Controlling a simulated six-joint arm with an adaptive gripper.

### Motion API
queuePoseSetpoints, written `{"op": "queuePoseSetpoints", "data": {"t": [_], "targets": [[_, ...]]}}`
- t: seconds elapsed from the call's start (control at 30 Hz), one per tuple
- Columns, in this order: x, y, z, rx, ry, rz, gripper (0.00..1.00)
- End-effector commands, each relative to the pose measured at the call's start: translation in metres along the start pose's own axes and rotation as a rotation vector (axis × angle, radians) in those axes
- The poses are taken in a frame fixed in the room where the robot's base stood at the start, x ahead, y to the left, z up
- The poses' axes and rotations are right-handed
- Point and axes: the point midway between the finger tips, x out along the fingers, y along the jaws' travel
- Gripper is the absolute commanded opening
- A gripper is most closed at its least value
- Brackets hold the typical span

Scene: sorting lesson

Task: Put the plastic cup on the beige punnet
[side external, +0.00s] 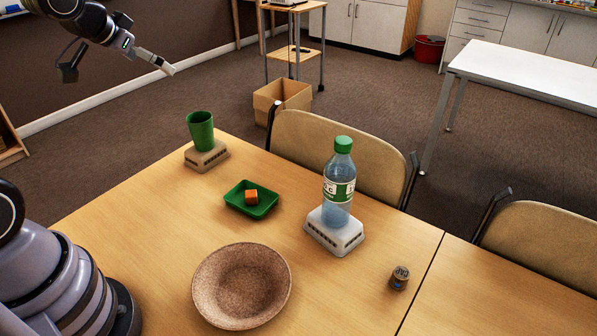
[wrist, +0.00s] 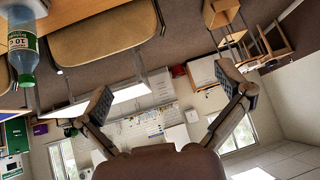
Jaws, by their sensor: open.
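The green plastic cup (side external: 201,129) stands upright on an upturned beige punnet (side external: 207,157) near the far left edge of the table. A paler, whitish-beige punnet (side external: 334,237) is right of the middle, with a water bottle (side external: 339,186) standing upright on it. My gripper (side external: 167,69) is high above the table at the upper left, apart from everything. In the wrist view my gripper (wrist: 172,100) shows two spread fingers with nothing between them. That view looks out into the room; the bottle (wrist: 22,45) shows at its left edge, and the cup is not visible there.
A brown bowl (side external: 241,284) is at the front, and a small dark cylinder (side external: 399,277) lies to the right. Chairs (side external: 345,150) stand against the far table edge. Bare wood lies between the objects.

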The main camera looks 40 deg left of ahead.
Motion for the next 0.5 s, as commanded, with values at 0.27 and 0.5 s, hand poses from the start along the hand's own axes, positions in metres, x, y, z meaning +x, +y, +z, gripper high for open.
{"op": "queuePoseSetpoints", "data": {"t": [0.27,0.5], "targets": [[-0.128,0.043,0.065,0.003,-0.178,0.113,1.00],[-0.162,0.051,0.098,0.012,-0.252,0.159,1.00]]}}
